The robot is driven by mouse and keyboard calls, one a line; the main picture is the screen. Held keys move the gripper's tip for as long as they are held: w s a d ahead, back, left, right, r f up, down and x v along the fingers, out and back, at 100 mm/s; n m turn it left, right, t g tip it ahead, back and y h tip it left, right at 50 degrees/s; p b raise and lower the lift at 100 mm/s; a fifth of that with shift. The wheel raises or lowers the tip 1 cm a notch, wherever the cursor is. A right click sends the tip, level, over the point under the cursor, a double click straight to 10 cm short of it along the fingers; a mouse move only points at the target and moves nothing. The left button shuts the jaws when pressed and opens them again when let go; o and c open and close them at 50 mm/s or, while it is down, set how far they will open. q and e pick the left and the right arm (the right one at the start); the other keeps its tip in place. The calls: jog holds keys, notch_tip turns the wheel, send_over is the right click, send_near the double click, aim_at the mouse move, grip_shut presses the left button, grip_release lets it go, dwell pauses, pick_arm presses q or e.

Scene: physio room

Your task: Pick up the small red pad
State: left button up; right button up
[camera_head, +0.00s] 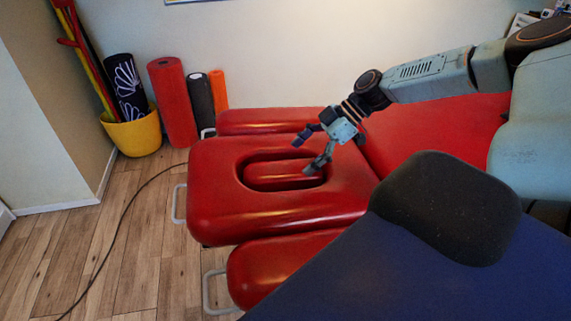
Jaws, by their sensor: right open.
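The small red pad (280,176) sits in the oval opening of the red headrest section (215,200) of the treatment table. My right gripper (306,155) is above the right end of the pad, its fingers spread and empty. One fingertip is close to the pad's right end; I cannot tell if it touches. My left gripper is not in view.
Red side cushions lie behind (255,117) and in front (262,271) of the headrest. A yellow bucket (137,133) and a red foam roller (172,105) stand by the wall. A cable (110,243) crosses the wooden floor, which is otherwise clear at left.

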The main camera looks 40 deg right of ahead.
aim_at(287, 167)
jog(key=shift+w+a+f+b, duration=0.65)
jog(key=shift+w+a+f, duration=0.15)
jog(key=shift+w+a, duration=0.1)
jog(key=shift+w+f+b, duration=0.1)
jog(key=shift+f+b, duration=0.5)
jog(key=shift+b, duration=0.15)
jog(key=b+x, duration=0.2)
jog(key=x, duration=0.1)
jog(key=shift+a+r+b, duration=0.1)
jog(key=shift+a+b, duration=0.15)
jog(key=shift+b, duration=0.1)
jog(key=shift+w, duration=0.1)
jog(key=shift+s, duration=0.2)
jog(key=shift+w+a, duration=0.1)
jog(key=shift+w, duration=0.1)
jog(key=shift+c, duration=1.1)
jog(key=shift+s, duration=0.15)
jog(key=c, duration=0.8)
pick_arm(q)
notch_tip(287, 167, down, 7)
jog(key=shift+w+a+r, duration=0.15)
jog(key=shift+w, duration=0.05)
